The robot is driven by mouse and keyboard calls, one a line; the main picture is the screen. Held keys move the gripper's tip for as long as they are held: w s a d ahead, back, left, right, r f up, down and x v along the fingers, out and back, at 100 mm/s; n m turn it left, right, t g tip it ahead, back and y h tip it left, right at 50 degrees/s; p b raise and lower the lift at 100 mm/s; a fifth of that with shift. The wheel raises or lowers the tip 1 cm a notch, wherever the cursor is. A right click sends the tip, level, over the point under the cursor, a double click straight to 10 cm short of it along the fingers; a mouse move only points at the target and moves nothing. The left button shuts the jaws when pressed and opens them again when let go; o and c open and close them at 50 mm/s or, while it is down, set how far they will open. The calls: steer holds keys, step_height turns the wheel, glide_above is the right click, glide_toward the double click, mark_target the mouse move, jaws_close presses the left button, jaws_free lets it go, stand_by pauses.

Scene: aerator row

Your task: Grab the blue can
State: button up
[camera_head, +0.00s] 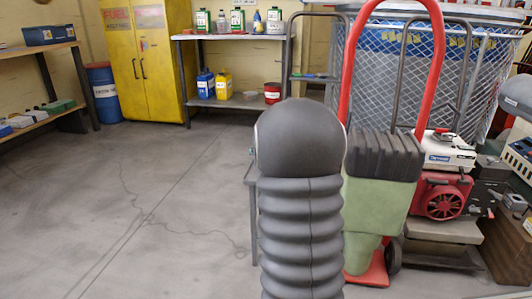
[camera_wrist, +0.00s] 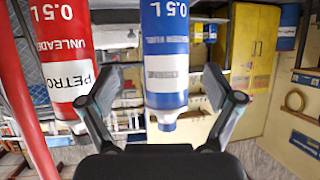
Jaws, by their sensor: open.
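In the wrist view, which looks upside down, a blue can (camera_wrist: 165,50) with a white band, "0.5 L" lettering and a narrower blue cap hangs down from the top edge of the picture. My gripper (camera_wrist: 160,82) is open, with one finger on each side of the blue can's capped end. A gap shows between each finger and the can, and nothing is held. The can's other end is cut off by the frame. I cannot make out this can or my gripper in the head view, where a dark ribbed shape blocks the middle.
A red petrol can (camera_wrist: 62,50) stands close beside the blue can, near the left finger. A red hand truck (camera_head: 350,60), a green bin (camera_head: 375,205) and a red engine (camera_head: 442,196) crowd the right. A yellow cabinet (camera_head: 147,60) stands behind.

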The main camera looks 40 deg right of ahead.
steer(key=x, duration=0.6)
steer(key=shift+w+a+f+b, duration=0.1)
steer(key=shift+a+f+b, duration=0.1)
steer(key=shift+a+b, duration=0.15)
steer(key=shift+w+d+f, duration=0.2)
steer(key=shift+w+d, duration=0.15)
steer(key=shift+w, duration=0.05)
steer(key=c, duration=1.3)
steer(key=shift+c, duration=0.2)
steer(key=shift+r, duration=0.1)
